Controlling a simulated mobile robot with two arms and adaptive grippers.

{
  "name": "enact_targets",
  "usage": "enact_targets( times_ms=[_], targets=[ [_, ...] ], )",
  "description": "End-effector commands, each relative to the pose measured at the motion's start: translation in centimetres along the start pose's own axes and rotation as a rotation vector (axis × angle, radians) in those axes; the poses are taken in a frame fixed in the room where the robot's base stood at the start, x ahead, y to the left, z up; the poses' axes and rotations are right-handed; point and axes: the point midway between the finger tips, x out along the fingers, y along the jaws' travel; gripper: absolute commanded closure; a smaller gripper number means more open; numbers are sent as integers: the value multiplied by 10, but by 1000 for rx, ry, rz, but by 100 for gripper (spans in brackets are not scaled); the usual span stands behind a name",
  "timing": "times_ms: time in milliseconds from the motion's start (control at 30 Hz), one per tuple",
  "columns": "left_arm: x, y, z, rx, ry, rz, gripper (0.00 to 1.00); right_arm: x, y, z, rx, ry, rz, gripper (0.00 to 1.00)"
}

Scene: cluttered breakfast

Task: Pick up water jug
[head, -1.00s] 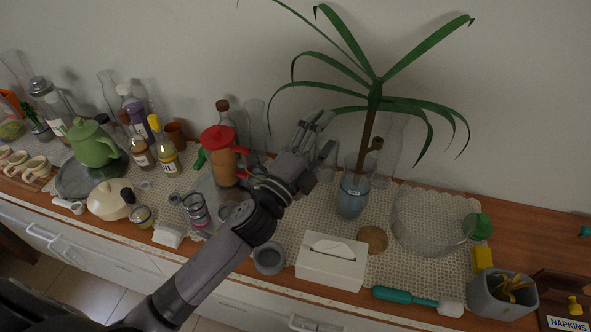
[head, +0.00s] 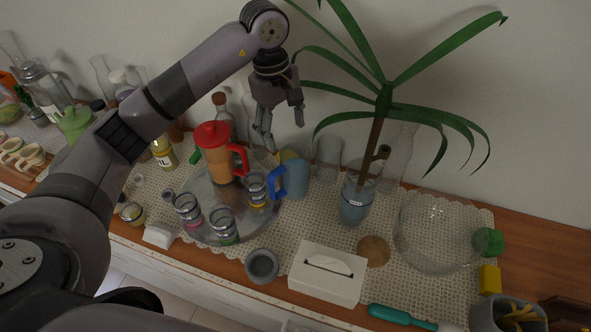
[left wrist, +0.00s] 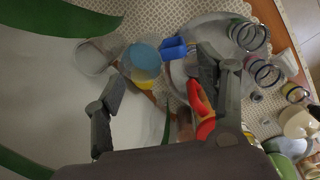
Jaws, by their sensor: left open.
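The water jug (head: 296,180) holds pale blue liquid and has a blue handle on its left side. It stands upright at the back of the lace mat, right of the red-lidded orange jug (head: 218,165). My left gripper (head: 284,132) is open and empty, pointing down above the water jug and apart from it. In the left wrist view, the water jug (left wrist: 145,63) shows beyond the open fingers (left wrist: 156,82), its blue handle toward the right finger. That finger partly covers the red-lidded jug (left wrist: 203,105). My right gripper is not in view.
A glass tray (head: 205,232) carries the orange jug and several glasses on the left. A clear vase (head: 328,158) and the potted plant (head: 355,203) stand close right, its leaves near my gripper. The tissue box (head: 327,274) is in front; the wall is behind.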

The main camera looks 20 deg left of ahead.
Motion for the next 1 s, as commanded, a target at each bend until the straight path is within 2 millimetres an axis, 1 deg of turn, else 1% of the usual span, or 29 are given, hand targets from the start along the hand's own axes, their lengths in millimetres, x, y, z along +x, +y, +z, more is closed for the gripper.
enact_targets(
  times_ms=[33, 100, 167, 200, 267, 600, 700, 800, 933, 1000],
  targets=[
    [-8, -5, -12, -2, 45, -24, 34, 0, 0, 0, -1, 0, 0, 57],
    [-12, -10, -22, -2, 83, -50, 34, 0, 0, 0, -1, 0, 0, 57],
    [-11, -13, -26, -3, 97, -63, 34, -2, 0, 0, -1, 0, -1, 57],
    [-8, -14, -28, -4, 99, -67, 34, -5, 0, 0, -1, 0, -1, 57],
    [1, -15, -28, -4, 98, -70, 34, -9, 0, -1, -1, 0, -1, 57],
    [73, -19, -33, -4, 93, -68, 34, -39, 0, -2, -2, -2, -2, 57],
    [90, -20, -35, -5, 94, -66, 34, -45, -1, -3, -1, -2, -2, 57],
    [101, -20, -36, -4, 95, -64, 34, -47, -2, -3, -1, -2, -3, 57],
    [108, -20, -37, -4, 95, -63, 34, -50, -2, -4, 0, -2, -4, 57],
    [112, -21, -36, -4, 94, -65, 34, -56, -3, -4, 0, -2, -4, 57]
  ],
)
